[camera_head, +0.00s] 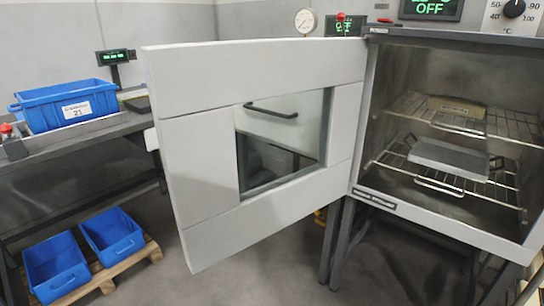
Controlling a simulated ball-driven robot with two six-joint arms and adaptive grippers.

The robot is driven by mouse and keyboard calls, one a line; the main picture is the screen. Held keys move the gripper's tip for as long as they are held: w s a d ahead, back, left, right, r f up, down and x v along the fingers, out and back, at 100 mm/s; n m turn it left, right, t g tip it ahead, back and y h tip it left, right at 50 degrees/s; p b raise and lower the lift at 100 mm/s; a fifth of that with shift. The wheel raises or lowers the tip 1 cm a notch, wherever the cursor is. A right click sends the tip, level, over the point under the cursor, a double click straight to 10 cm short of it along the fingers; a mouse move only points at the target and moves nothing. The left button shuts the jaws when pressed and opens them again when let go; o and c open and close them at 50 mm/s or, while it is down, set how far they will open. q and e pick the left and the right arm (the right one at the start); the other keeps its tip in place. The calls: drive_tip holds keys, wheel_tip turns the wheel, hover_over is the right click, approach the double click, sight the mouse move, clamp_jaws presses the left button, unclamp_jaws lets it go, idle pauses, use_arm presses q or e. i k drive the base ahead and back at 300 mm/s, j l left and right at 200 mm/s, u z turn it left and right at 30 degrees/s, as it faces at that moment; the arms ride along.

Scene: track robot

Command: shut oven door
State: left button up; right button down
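The oven door (190,150) stands wide open in the head view, swung out to the left of the oven. It is a pale panel with a dark glass window (285,150). A dark bar handle (270,111) shows within the window area; I cannot tell whether it is on the door or seen through or in the glass. The oven (372,190) is at the right with its chamber exposed. Two wire racks (505,125) inside hold a metal tray (447,158) on the lower one and a flat brownish item (458,107) on the upper one. Neither gripper is in view.
A bench (95,132) at left carries a blue crate (70,105) and a small green display (115,56). Two blue bins (55,268) sit on a wooden pallet (125,265) on the floor. Grey floor is clear below the door. A dial gauge (305,21) is behind.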

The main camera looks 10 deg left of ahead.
sight(193, 87)
drive_tip(key=k+z, duration=0.15)
drive_tip(key=z, duration=1.5)
drive_tip(key=j+z, duration=0.1)
drive_tip(key=j, duration=0.45)
drive_tip(key=k+j, duration=0.1)
drive_tip(key=j, duration=0.45)
drive_tip(key=j+z, duration=0.15)
drive_tip(key=j, duration=0.4)
drive_tip(key=k+j, duration=0.15)
drive_tip(key=j, duration=0.4)
drive_tip(key=j+z, duration=0.15)
drive_tip(key=j, duration=0.4)
drive_tip(key=k+j, duration=0.1)
drive_tip(key=j, duration=0.55)
drive_tip(key=k+j, duration=0.15)
drive_tip(key=j, duration=0.2)
